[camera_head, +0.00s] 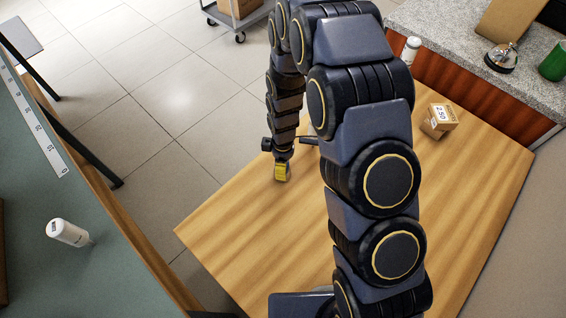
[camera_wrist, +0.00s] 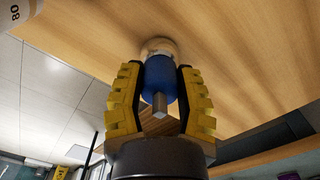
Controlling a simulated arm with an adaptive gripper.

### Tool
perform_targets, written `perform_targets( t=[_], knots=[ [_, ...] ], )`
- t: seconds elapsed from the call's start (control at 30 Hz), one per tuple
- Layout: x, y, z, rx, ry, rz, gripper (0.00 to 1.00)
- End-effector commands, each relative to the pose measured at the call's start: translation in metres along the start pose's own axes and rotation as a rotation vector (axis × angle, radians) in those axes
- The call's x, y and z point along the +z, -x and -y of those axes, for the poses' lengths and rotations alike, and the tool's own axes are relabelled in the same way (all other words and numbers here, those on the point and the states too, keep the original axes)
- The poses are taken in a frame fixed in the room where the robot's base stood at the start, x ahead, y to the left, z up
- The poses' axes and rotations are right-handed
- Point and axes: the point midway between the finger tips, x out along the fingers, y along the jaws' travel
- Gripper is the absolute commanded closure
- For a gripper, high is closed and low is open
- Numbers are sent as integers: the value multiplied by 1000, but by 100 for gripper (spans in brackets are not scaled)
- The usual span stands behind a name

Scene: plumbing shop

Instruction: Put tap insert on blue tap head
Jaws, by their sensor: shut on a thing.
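My gripper (camera_head: 282,174) is low over the left part of the wooden table. In the wrist view, its yellow-backed fingers (camera_wrist: 157,73) are closed around a blue cylindrical piece (camera_wrist: 159,84) with a square grey metal stem pointing toward my palm. I take this piece to be the tap insert. A round, shiny, wood-toned end (camera_wrist: 157,47) shows just beyond the blue part, against the table. I cannot tell whether it belongs to the held piece or is a separate tap head. No separate blue tap head can be made out; my arm hides much of the table in the head view.
A small cardboard box (camera_head: 438,120) sits on the wooden table (camera_head: 240,220) at right. A stone-topped counter (camera_head: 455,40) with a bell (camera_head: 502,57) stands behind. A white bottle (camera_head: 68,233) is on the separate green table (camera_head: 50,185) at left. The wooden table's near-left area is clear.

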Motion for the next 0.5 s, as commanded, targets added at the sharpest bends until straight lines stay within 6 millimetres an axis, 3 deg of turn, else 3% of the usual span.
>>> perform_targets(
  t=[0.2,0.23,0.27,0.3,0.5],
  knots=[
    [0,-2,0,-1,0,0,98],
    [0,-3,0,-1,0,1,61],
    [0,-2,0,0,0,0,48],
    [0,-2,0,0,0,0,42],
    [0,-2,0,0,1,0,42]
  ],
)
